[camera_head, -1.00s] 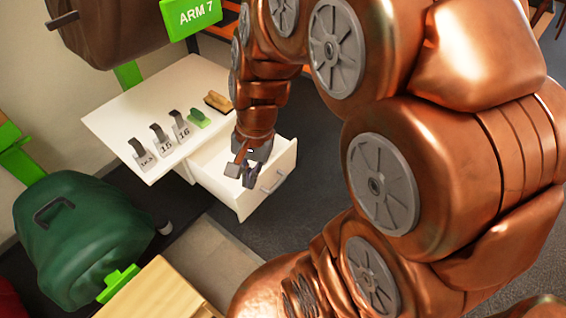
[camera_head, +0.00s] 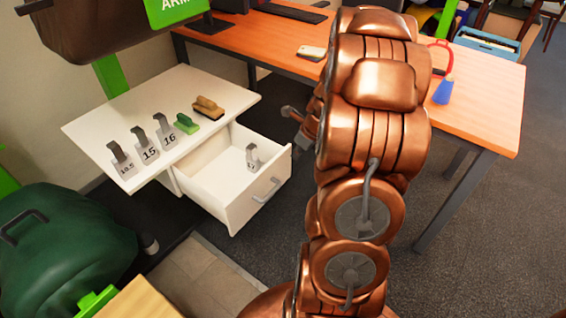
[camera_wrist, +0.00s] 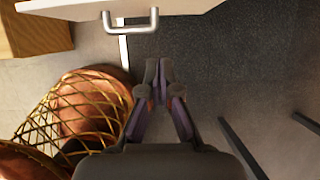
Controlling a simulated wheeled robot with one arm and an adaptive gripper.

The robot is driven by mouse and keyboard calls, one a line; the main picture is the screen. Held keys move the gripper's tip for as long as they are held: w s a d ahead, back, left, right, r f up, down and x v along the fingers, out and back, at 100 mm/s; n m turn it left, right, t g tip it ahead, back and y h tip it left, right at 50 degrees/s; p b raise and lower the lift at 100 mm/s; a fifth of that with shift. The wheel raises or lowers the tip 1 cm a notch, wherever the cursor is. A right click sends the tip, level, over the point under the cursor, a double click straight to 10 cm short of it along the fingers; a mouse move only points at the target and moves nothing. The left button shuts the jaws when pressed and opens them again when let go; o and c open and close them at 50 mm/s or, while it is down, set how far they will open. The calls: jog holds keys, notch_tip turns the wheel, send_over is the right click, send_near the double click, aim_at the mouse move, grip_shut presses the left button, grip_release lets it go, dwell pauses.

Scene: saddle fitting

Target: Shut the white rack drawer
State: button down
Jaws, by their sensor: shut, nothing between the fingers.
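The white drawer (camera_head: 225,200) is pulled out from under the white rack top (camera_head: 150,110). Its grey bar handle (camera_head: 267,190) is on the front, and a small grey numbered gauge (camera_head: 253,158) stands inside. In the wrist view the drawer front (camera_wrist: 215,5) and its handle (camera_wrist: 131,24) are at the top edge. My gripper (camera_wrist: 158,75) is shut and empty, its tips below and right of the handle, apart from it. In the head view my gripper (camera_head: 292,122) is right of the drawer, partly hidden by my arm.
Several numbered gauges (camera_head: 148,152), a green brush (camera_head: 187,124) and a tan brush (camera_head: 208,107) are on the rack top. A wooden desk (camera_head: 480,95) stands behind my arm. A green saddle cover (camera_head: 65,250) is at left. Dark floor right of the drawer is clear.

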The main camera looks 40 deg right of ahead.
jog(key=b, duration=0.1)
send_near(273, 170)
notch_tip(273, 170, down, 4)
jog(key=s, duration=0.3)
jog(key=shift+w+a, duration=0.1)
jog(key=shift+w, duration=1)
jog(key=shift+w+a, duration=0.15)
jog(key=shift+w, duration=0.95)
jog(key=shift+r, duration=0.1)
